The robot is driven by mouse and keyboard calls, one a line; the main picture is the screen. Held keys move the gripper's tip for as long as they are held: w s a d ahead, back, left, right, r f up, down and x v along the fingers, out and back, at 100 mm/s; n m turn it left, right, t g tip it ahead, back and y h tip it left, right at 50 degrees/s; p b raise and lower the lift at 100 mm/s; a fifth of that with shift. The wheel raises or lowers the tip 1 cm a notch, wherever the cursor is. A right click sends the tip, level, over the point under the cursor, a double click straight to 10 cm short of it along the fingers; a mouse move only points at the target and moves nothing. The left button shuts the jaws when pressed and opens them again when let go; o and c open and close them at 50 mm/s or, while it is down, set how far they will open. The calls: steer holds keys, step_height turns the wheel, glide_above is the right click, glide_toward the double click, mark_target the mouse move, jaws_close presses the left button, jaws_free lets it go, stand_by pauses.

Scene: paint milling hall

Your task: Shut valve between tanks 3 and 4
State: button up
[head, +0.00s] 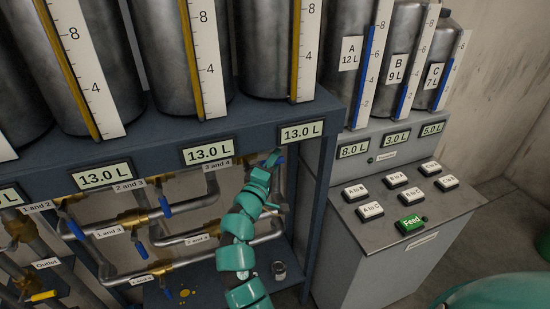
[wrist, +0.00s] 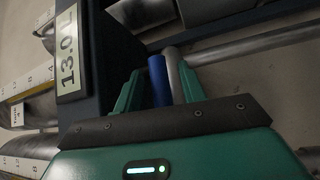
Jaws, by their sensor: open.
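The label "3 and 4" (head: 217,165) sits under the tank rack's edge in the head view, below a 13.0 L display. My gripper (head: 273,158) is at the right end of the pipework, just under the rightmost 13.0 L display, and my teal arm covers much of the pipes there. In the wrist view my gripper (wrist: 158,88) is open, with a blue valve handle (wrist: 157,78) between its fingers. A grey pipe (wrist: 173,72) runs close beside the handle. The valve body is hidden, and I cannot tell whether the fingers touch the handle.
Other blue valve handles, such as the one by "2 and 3" (head: 166,207), hang from brass valves to the left. A button console (head: 400,215) stands to the right.

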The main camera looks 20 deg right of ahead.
steer(key=shift+w+d, duration=0.2)
steer(key=shift+d, duration=0.05)
steer(key=shift+c, duration=0.2)
jaws_close()
